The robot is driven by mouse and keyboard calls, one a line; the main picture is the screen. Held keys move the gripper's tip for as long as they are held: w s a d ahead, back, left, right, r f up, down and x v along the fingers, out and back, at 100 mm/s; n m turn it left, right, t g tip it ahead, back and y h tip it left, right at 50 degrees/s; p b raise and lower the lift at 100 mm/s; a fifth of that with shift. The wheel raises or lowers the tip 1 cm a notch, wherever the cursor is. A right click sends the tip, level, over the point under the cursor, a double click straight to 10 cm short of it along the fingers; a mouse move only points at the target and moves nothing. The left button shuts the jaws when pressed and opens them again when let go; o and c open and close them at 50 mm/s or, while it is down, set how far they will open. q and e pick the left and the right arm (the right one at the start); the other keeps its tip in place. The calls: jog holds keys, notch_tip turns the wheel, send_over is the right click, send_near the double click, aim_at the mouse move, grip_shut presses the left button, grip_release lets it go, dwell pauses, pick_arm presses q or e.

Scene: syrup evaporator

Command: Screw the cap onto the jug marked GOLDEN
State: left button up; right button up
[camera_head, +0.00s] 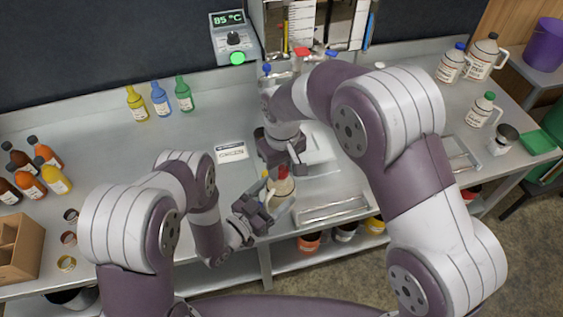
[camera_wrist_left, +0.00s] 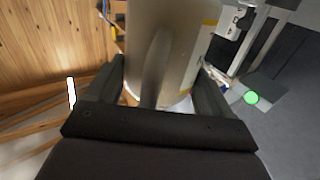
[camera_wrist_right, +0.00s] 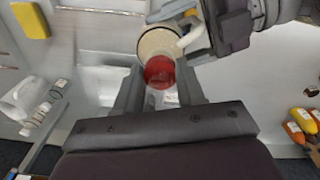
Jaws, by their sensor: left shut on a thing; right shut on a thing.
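A pale jug (camera_head: 281,188) stands at the front middle of the steel counter. My left gripper (camera_head: 264,197) is shut on it from the side; the left wrist view shows the jug's body and handle (camera_wrist_left: 157,65) between the fingers. My right gripper (camera_head: 284,166) comes from above and is shut on a red cap (camera_wrist_right: 160,72). In the right wrist view the cap is over the jug's top (camera_wrist_right: 157,42); I cannot tell how far it is seated on the neck. No GOLDEN marking is readable on the held jug.
Other jugs (camera_head: 483,110) stand at the counter's right. Small bottles (camera_head: 160,98) stand at the back left, and more orange and brown ones (camera_head: 45,155) at the far left by a wooden box (camera_head: 20,245). A metal tray (camera_head: 332,210) lies right of the held jug.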

jog(key=shift+f, duration=0.65)
dwell(0.5)
